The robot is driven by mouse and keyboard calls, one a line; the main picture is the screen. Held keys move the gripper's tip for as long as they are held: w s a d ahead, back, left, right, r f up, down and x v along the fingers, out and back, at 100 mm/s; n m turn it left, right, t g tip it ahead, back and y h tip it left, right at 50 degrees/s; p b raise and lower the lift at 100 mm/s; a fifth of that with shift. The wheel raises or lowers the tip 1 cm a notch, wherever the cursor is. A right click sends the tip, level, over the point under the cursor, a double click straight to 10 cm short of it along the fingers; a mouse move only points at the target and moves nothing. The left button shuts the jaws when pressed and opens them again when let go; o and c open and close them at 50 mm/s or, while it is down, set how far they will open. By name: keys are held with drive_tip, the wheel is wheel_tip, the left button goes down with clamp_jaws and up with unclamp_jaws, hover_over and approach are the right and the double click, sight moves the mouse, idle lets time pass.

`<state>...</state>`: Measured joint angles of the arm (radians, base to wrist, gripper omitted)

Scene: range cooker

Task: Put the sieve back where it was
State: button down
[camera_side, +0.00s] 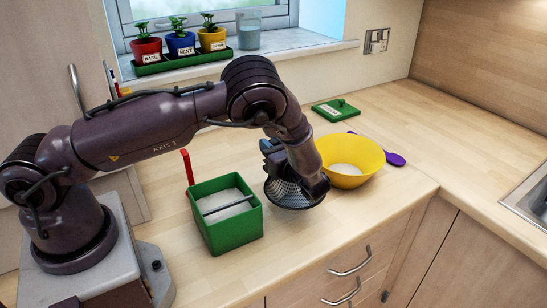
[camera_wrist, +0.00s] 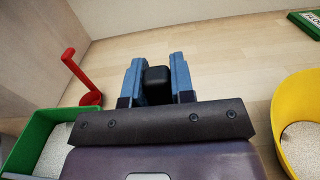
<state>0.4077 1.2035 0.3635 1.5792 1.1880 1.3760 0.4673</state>
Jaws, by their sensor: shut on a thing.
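The sieve (camera_side: 291,197), a dark mesh bowl with a dark rim, is between the green box and the yellow bowl in the side view. My gripper (camera_side: 270,152) is above it. In the wrist view my gripper (camera_wrist: 156,82) has its two blue fingers shut on a black block, the sieve's handle (camera_wrist: 157,88). The mesh is hidden in the wrist view. I cannot tell whether the sieve touches the counter or hangs just above it.
A green box (camera_side: 232,234) of white powder with a grey bar across it stands left, a red handle (camera_side: 187,167) behind it. A yellow bowl (camera_side: 352,178) holding white powder stands right, beside a purple spoon (camera_side: 396,159). A green lid (camera_side: 336,110) lies behind on the counter (camera_side: 400,108).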

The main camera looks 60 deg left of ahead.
drive_tip(key=shift+w+a+f, duration=0.1)
drive_tip(key=shift+w+f, duration=0.1)
drive_tip(key=shift+f, duration=0.05)
drive_tip(key=shift+w+f, duration=0.1)
drive_tip(key=shift+f, duration=1.6)
drive_tip(key=c, duration=1)
unclamp_jaws()
